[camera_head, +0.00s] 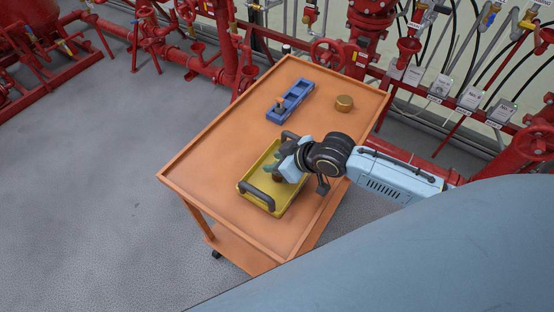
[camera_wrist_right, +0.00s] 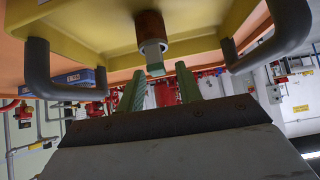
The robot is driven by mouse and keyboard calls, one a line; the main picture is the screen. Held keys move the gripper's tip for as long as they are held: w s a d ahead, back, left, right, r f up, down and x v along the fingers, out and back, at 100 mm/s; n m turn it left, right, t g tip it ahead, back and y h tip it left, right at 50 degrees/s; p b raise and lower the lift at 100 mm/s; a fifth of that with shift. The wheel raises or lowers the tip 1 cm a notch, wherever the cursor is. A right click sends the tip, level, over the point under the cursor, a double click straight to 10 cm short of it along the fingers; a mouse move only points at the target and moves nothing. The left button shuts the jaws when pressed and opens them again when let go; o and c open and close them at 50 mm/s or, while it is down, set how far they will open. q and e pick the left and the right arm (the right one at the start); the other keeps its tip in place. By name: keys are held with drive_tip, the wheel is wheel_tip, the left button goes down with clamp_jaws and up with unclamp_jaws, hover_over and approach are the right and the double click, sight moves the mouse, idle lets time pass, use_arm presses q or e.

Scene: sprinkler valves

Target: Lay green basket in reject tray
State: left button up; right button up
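A yellow tray (camera_head: 246,184) with two dark handles lies on the orange cart. My right gripper (camera_head: 273,171) is over this tray, fingers pointing down into it. In the right wrist view its two green fingers (camera_wrist_right: 161,88) are apart, with a gap between them. A small fitting (camera_wrist_right: 150,28) with a rust-brown body, grey metal collar and pale greenish square tip is at the tray; its tip lies at the gap between the fingertips, with no clear contact. The tray also shows in the wrist view (camera_wrist_right: 85,25). I cannot make out a green basket. My left gripper is out of view.
Red pipes and valves stand behind the cart. The cart top left of the tray is clear.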

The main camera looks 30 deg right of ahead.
drive_tip(key=shift+r, duration=0.2)
drive_tip(key=p+v, duration=0.2)
drive_tip(key=v, duration=1)
